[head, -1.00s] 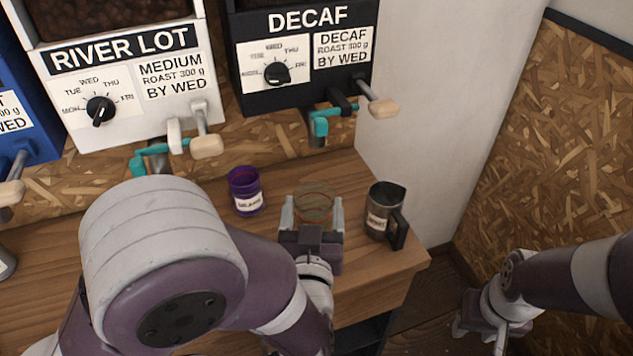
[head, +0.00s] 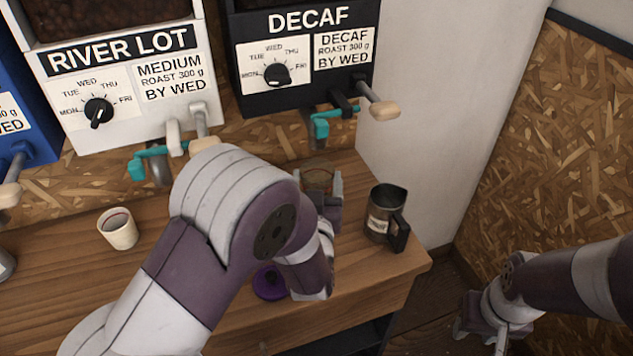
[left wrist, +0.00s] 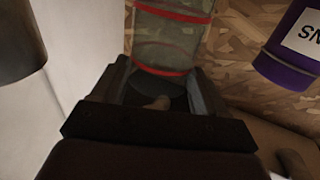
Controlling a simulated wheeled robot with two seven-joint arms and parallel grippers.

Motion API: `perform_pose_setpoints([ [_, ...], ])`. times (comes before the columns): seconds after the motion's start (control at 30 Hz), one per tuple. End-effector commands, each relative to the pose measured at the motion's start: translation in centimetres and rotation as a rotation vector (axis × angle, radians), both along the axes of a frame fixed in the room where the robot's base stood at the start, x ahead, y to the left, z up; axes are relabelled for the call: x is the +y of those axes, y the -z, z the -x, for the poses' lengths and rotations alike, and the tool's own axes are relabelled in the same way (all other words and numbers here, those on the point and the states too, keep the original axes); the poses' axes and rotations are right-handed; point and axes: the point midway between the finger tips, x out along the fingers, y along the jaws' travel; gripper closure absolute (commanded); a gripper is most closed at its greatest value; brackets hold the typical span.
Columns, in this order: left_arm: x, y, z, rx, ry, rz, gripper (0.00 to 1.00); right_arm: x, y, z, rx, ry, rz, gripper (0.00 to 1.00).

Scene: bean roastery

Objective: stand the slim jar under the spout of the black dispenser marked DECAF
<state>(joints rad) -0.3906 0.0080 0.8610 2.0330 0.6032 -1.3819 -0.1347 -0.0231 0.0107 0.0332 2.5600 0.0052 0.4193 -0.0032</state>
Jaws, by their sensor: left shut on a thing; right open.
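The slim jar, clear with red bands (left wrist: 172,40), is between the fingers of my left gripper (head: 321,187), which is shut on it. In the head view its rim (head: 317,165) shows just past the fingers, and its lower part is hidden. The black dispenser marked DECAF (head: 305,65) is on the wall above. Its teal-handled spout (head: 320,124) is above and behind the jar in the picture. I cannot tell whether the jar touches the table or is directly below the spout. My right gripper (head: 487,328) is open, low at the right, away from the table.
A dark metal jug (head: 379,222) stands right of the jar, near the wooden table's (head: 352,270) right edge. A pale cup (head: 118,229) stands at left. A purple item (head: 269,284) lies partly behind my arm. A purple labelled canister (left wrist: 292,50) shows in the left wrist view.

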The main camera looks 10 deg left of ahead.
Motion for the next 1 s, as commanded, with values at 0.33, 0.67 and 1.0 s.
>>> perform_pose_setpoints([
  [0.33,0.0,0.2,0.0,0.000,0.000,0.000,0.01,0.0,0.1,0.0,0.000,0.000,0.000,0.57],
  [0.67,-0.9,-0.1,3.7,0.002,0.006,0.000,0.01,0.0,0.2,0.0,0.000,0.000,0.000,0.57],
  [1.0,-2.3,-0.1,10.6,0.001,0.005,0.001,0.01,0.0,0.5,0.0,0.000,0.000,0.000,0.57],
])
